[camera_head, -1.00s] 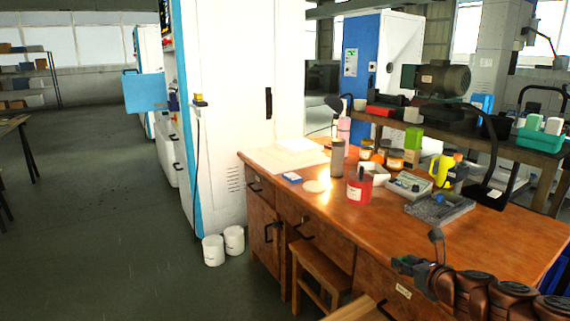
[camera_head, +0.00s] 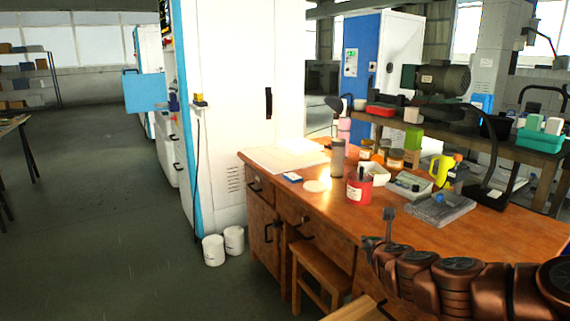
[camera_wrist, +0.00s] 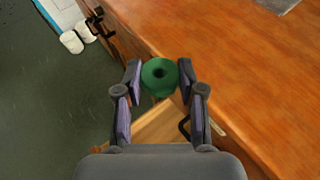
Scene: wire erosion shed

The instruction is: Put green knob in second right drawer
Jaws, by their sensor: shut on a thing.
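The green knob (camera_wrist: 160,86) is a round ring-like piece with a dark hole in its centre. My gripper (camera_wrist: 158,73) is shut on it, with one finger on each side. In the wrist view, a pale wooden open drawer (camera_wrist: 158,126) with a black handle lies below the knob, at the desk's front edge. In the head view, part of this drawer (camera_head: 352,309) shows at the bottom edge, left of my arm. The knob cannot be made out in the head view. The drawer's inside is partly hidden by my gripper.
The wooden desk (camera_head: 440,226) holds a red tin (camera_head: 359,191), a grey tray (camera_head: 441,210) and several jars. A wooden stool (camera_head: 318,262) stands at its front. Two white buckets (camera_head: 214,250) sit on the floor beside the white cabinet. The desk's near right part is clear.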

